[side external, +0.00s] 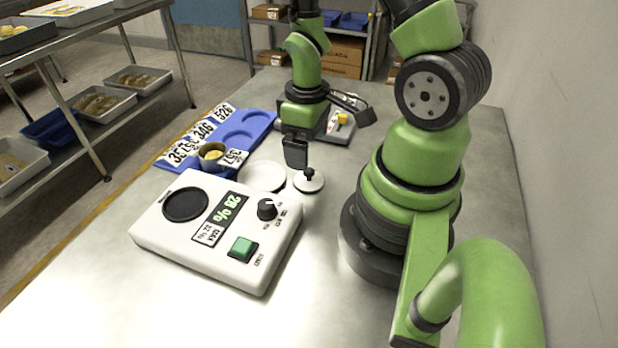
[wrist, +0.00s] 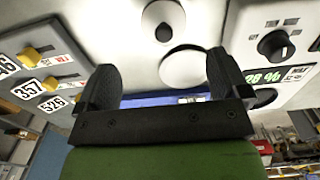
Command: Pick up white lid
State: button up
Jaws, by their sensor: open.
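The white lid (side external: 315,186) is a small round disc with a black knob. It lies on the metal table, just right of a larger flat white disc (side external: 262,176). In the wrist view the lid (wrist: 148,20) is near the top centre with its knob facing me, and the white disc (wrist: 190,66) is just below it. My gripper (side external: 296,155) is above the table, close to the lid and slightly up and left of it in the side view. In the wrist view my gripper (wrist: 160,62) has its fingers wide apart, with nothing between them.
A white control box (side external: 222,270) with a dial and green button stands in front. A blue tray (side external: 262,122) with round recesses, number cards and a small cup (side external: 210,157) lies behind left. A panel with a yellow knob (side external: 343,119) sits behind my gripper.

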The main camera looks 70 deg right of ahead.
aim_at(309, 172)
jog(key=shift+f, duration=0.85)
jog(key=f, duration=0.3)
jog(key=shift+s+a+f, duration=0.3)
jog(key=shift+f, duration=0.7)
jog(key=c, duration=1)
